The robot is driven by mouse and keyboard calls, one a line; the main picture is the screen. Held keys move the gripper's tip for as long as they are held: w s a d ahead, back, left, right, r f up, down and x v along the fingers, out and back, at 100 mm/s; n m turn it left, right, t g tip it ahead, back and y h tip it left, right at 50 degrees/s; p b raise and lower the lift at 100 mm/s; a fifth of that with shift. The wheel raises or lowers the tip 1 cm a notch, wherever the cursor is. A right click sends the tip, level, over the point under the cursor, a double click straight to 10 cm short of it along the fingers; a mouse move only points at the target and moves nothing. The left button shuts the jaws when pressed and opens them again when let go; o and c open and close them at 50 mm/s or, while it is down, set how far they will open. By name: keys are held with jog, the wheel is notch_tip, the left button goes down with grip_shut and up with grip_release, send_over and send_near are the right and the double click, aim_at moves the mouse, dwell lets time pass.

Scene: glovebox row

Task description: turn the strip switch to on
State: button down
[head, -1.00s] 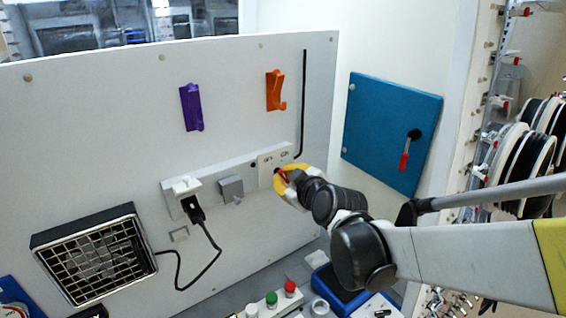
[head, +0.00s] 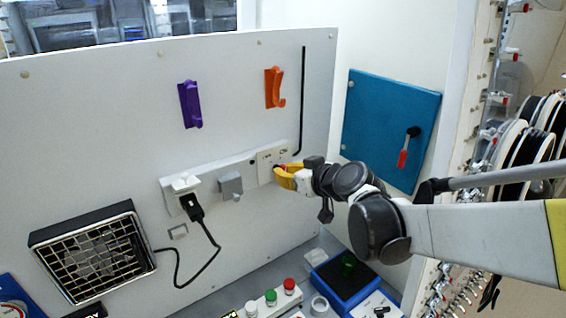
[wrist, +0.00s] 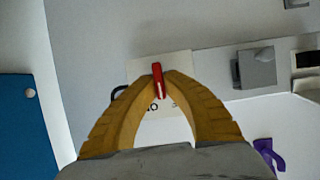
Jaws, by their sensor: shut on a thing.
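The strip (head: 215,180) is a long pale bar on the white panel, with outlets and a switch plate (head: 268,157) at its right end. My gripper (head: 279,172), with yellow fingers, is at this plate. In the wrist view my gripper (wrist: 157,78) has its fingertips closed around the red switch lever (wrist: 158,82), which stands out in front of the cream plate (wrist: 142,70). Dark marks show on the plate below the lever, partly hidden by the fingers. The lever's base is hidden, so I cannot tell its setting.
A grey block (head: 230,185) and a black plug (head: 192,205) with a cable sit left on the strip. Purple (head: 190,105) and orange (head: 274,88) hooks are above. A blue panel (head: 385,125) with a red-handled lever is to the right. A button box (head: 270,302) stands below.

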dwell(0.4)
jog(key=c, duration=1.5)
grip_release()
jog(key=v, duration=1.2)
jog(key=shift+f, duration=0.15)
